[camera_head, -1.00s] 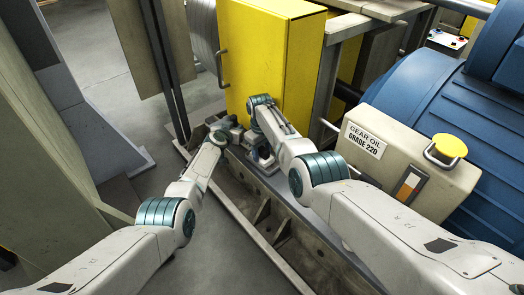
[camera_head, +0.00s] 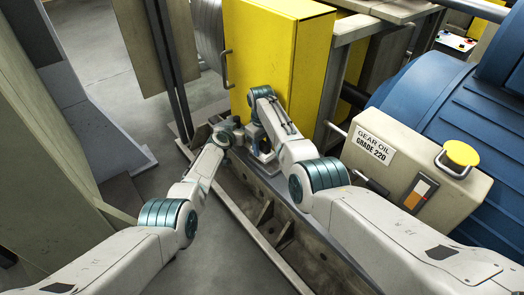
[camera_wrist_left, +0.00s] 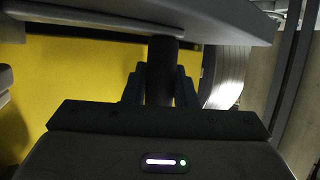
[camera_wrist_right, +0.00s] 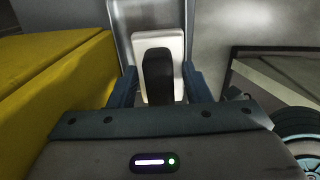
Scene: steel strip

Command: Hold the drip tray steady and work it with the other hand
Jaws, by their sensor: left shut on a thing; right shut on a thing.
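My left gripper (camera_head: 229,138) is low in front of the yellow cabinet. In the left wrist view its fingers (camera_wrist_left: 161,85) are shut on a dark upright post (camera_wrist_left: 162,62) under a grey slab (camera_wrist_left: 150,18). My right gripper (camera_head: 264,157) is close beside it, to the right and lower. In the right wrist view its fingers (camera_wrist_right: 158,82) are shut on a black handle (camera_wrist_right: 158,68) in front of a pale plate (camera_wrist_right: 142,44) on grey metal. My arms hide most of the drip tray in the head view, and I cannot tell its outline.
The yellow cabinet (camera_head: 265,50) stands right behind the grippers. A steel beam (camera_head: 285,235) runs below the arms. A gear oil tank (camera_head: 430,165) and a blue ribbed housing (camera_head: 430,105) stand at the right. Grey floor (camera_head: 105,75) is open at the upper left.

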